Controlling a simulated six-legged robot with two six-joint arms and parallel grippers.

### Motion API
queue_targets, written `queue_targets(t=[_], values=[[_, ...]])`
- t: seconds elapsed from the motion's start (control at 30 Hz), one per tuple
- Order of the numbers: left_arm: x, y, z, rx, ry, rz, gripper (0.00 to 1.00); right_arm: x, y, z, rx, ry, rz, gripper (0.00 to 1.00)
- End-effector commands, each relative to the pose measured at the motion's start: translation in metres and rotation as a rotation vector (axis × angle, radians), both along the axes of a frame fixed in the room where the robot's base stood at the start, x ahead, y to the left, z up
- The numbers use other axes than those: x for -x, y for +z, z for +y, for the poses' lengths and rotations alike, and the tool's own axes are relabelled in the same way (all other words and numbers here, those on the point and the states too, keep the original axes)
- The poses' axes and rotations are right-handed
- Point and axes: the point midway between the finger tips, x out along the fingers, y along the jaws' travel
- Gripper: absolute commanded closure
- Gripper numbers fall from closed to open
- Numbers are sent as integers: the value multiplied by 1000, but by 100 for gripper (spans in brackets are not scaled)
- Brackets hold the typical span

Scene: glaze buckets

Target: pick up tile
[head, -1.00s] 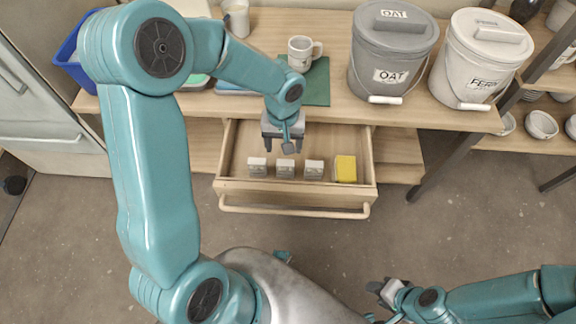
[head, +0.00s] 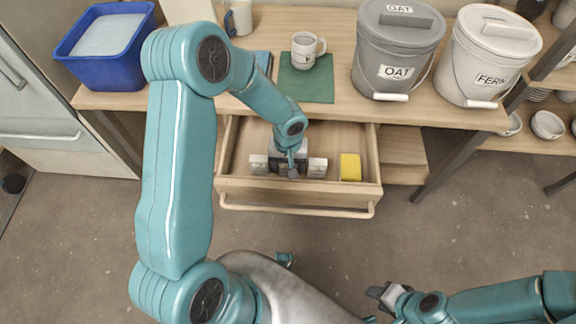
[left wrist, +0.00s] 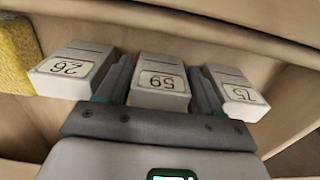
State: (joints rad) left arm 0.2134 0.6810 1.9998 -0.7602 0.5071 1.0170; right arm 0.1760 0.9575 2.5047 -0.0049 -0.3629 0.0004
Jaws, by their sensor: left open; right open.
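Three small white tiles stand in a row in the open drawer. In the left wrist view their printed labels appear upside down: one tile (left wrist: 72,68) at left, a middle tile (left wrist: 160,84), and one (left wrist: 236,93) at right. In the head view the outer tiles (head: 258,164) (head: 317,167) show, while my gripper largely hides the middle one. My left gripper (head: 288,168) is open and low in the drawer, its fingers on either side of the middle tile; contact cannot be told. My right gripper (head: 384,293) is open and empty at the lower right.
A yellow sponge (head: 350,167) lies right of the tiles. The drawer front (head: 296,189) and side walls are close around the left gripper. On the counter above are a mug (head: 304,50) on a green cloth, a blue tub (head: 105,35) and two lidded buckets (head: 397,50) (head: 487,55).

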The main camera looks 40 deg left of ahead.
Motion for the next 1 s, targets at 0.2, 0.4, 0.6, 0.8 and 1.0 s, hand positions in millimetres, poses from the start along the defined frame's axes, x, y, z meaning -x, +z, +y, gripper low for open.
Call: queue_targets(t=[0.2, 0.4, 0.6, 0.8, 1.0], values=[[0, 0, 0, 0, 0, 0, 78, 0, 0, 0, 0, 0, 0, 57], [0, 1, 0, 0, 0, 0, 78, 0, 0, 0, 0, 0, 0, 57], [0, 11, 0, -1, -1, 0, 78, 0, 4, 0, 0, 0, 0, 57], [-1, 50, 0, -2, 1, -5, 78, 0, 14, 0, 0, 0, 0, 57], [-1, 113, 0, -1, 1, -8, 78, 0, 28, 0, 0, 0, 0, 57]])
